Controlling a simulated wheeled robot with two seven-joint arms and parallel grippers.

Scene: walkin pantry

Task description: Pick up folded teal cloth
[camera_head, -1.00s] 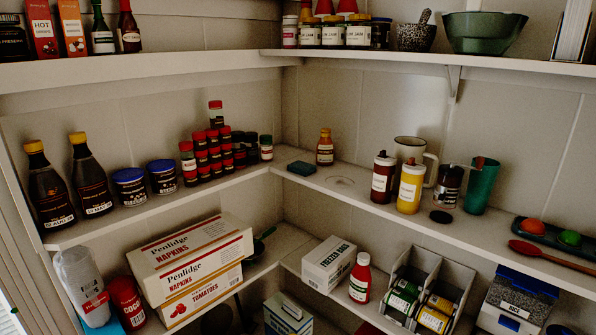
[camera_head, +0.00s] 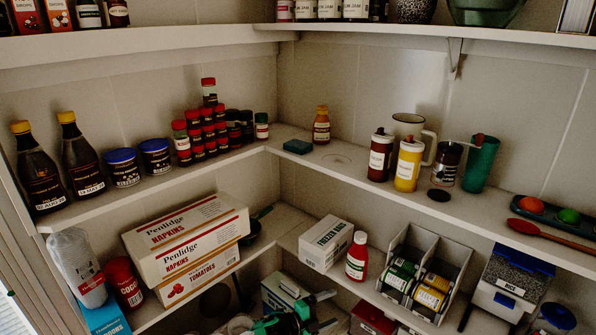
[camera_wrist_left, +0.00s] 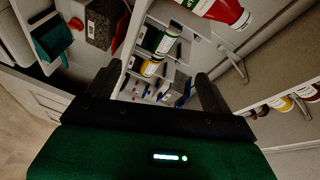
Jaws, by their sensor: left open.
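A small dark teal flat block that looks like the folded teal cloth (camera_head: 297,146) lies on the middle shelf, near the inner corner, left of the amber bottle. My left gripper (camera_head: 325,311) shows at the bottom of the head view, well below that shelf and apart from the cloth. Its two dark fingers are spread with nothing between them; they also show in the left wrist view (camera_wrist_left: 158,92). I cannot make out the cloth in the wrist view. My right gripper is not in view.
The middle shelf holds stacked spice jars (camera_head: 208,132), an amber bottle (camera_head: 321,127), and sauce bottles (camera_head: 409,165). Below are napkin boxes (camera_head: 190,238), a freezer bags box (camera_head: 326,243) and a red bottle (camera_head: 357,256), close above my left gripper. Shelf around the cloth is mostly clear.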

